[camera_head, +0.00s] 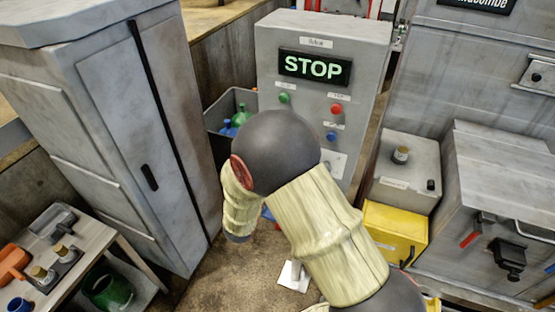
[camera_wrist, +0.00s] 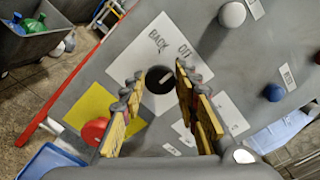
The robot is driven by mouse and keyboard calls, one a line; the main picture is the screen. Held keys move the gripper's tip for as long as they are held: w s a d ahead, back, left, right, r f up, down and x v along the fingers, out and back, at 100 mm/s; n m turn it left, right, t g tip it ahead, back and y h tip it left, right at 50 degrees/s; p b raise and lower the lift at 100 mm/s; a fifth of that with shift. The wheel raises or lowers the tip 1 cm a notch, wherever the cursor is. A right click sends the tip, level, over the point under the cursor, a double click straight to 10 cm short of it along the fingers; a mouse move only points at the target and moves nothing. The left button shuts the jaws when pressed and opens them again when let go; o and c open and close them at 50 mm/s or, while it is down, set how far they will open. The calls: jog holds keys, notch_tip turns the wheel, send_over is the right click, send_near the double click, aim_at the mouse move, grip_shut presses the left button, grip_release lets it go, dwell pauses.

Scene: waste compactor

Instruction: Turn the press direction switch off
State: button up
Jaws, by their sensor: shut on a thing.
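The press direction switch is a round black knob (camera_wrist: 158,82) with a light mark, on a white label plate (camera_wrist: 147,50) in the wrist view. Exactly which position the light mark points to is hard to tell. In the head view the grey control cabinet (camera_head: 277,45) shows a lit "STOP" display (camera_head: 314,67); my arm hides the gripper and the knob.
In the wrist view a red button (camera_wrist: 94,131) on a yellow plate, a blue button (camera_wrist: 274,92) and a white button (camera_wrist: 232,14) lie near the fingers. In the head view a grey locker (camera_head: 110,110) stands left and a yellow box (camera_head: 392,237) right.

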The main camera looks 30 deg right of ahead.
jog(key=o, duration=1.1)
jog(key=shift+o, duration=0.2)
jog(key=shift+a, duration=0.1)
jog(key=v, duration=1.1)
jog(key=shift+s+a, duration=0.3)
